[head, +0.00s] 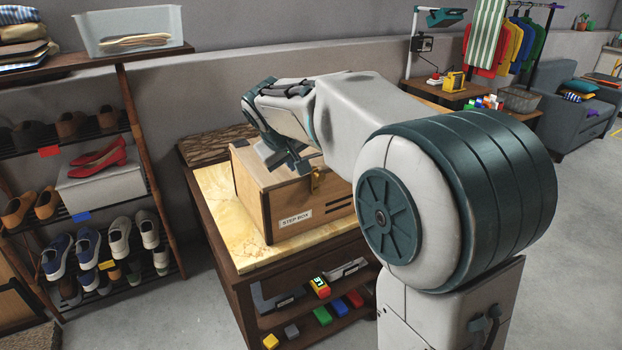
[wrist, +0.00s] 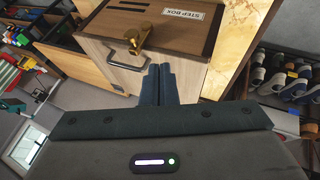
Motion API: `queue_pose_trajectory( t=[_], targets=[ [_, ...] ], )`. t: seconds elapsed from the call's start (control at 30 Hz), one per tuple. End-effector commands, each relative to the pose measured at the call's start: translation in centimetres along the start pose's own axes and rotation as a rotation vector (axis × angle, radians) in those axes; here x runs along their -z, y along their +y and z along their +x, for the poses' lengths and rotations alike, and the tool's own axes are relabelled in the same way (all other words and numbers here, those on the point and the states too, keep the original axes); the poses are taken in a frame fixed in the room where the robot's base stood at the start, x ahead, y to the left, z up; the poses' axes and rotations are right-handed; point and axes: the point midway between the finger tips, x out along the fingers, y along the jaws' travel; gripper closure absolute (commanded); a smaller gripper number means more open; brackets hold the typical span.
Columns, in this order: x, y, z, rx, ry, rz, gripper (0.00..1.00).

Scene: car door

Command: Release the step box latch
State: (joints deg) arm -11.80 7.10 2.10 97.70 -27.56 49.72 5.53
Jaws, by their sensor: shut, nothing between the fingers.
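The step box (head: 272,197) is a wooden box with a "STEP BOX" label, standing on the yellowish top of a dark wooden table. In the wrist view the box (wrist: 115,65) shows with its label at the top. A brass latch (wrist: 139,40) sits at the edge of one face; in the head view the latch (head: 317,180) shows just beside my arm. My gripper (wrist: 158,68) is shut and empty, its fingertips over the box's light wooden face, a little off the latch. In the head view my gripper (head: 275,157) is above the box, partly hidden by my arm.
A shoe rack (head: 90,190) stands at the left. The table's lower shelf (head: 290,312) holds several coloured blocks. A dark woven mat (head: 215,146) lies behind the box. A side table (head: 445,92) and a grey sofa (head: 575,95) are at the back right. The floor at the right is clear.

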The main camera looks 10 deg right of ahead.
Motion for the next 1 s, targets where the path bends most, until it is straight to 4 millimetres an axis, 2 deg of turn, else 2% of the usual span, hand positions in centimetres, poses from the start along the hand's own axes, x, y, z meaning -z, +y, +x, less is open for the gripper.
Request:
queue_pose_trajectory(
  t=[0.2,0.33,0.47,0.8,0.9,1.0],
  targets=[
    [-0.1,0.0,0.1,0.001,-0.001,0.000,1.00],
    [-0.1,0.0,1.1,0.001,-0.003,0.001,1.00],
    [-0.2,0.0,3.3,0.002,-0.005,0.000,1.00],
    [-0.2,0.0,10.4,0.001,-0.005,0.001,1.00],
    [-0.2,1.7,11.0,0.000,-0.002,0.005,1.00],
    [-0.3,2.6,11.7,0.000,-0.002,0.003,1.00]
  ],
)
